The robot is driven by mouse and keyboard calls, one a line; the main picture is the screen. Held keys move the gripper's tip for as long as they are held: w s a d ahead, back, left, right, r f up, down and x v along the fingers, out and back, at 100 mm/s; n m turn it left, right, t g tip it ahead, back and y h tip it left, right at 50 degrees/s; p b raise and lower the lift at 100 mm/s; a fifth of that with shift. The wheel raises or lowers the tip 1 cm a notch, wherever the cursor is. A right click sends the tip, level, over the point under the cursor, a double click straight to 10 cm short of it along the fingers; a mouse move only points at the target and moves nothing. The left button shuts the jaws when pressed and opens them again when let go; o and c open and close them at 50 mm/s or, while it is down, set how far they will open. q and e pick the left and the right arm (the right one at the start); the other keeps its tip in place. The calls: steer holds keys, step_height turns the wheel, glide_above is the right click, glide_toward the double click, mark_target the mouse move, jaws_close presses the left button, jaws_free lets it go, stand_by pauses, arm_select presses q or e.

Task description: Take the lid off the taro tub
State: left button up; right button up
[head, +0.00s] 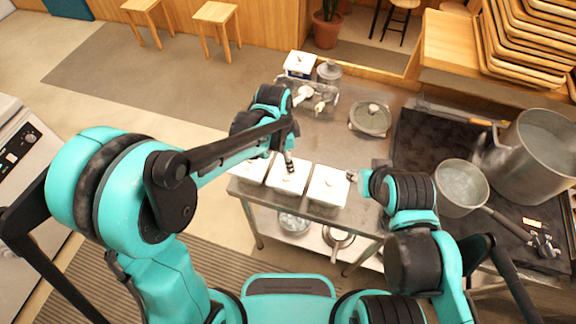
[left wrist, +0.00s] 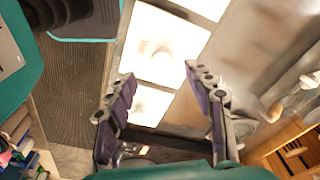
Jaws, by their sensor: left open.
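Three white square tubs stand in a row at the front edge of the metal counter: a left tub (head: 250,171), a middle tub (head: 286,179) and a right tub (head: 328,188). I cannot tell which holds taro; no label is readable. My left gripper (head: 289,160) is over the middle tub, partly covering it. In the left wrist view its fingers (left wrist: 160,76) are spread and empty, with a bright white lid (left wrist: 155,30) bearing a pale knob beyond them, and another white lid (left wrist: 150,105) nearer. My right gripper (head: 354,177) is beside the right tub; its jaws are too small to read.
A round lidded pan (head: 370,118) sits farther back on the counter. A white box (head: 299,65) and a grey canister (head: 329,72) stand at the back. At right are a saucepan (head: 461,187) and a big pot (head: 537,150). Bowls sit on the shelf below.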

mark_target(278, 178)
arm_select(q)
steer(key=f, duration=0.2)
steer(key=f+b, duration=0.1)
steer(key=f, duration=0.3)
steer(key=shift+w+d+f+b, duration=0.25)
steer(key=shift+d+b, duration=0.05)
steer(key=shift+d, duration=0.05)
jaws_close()
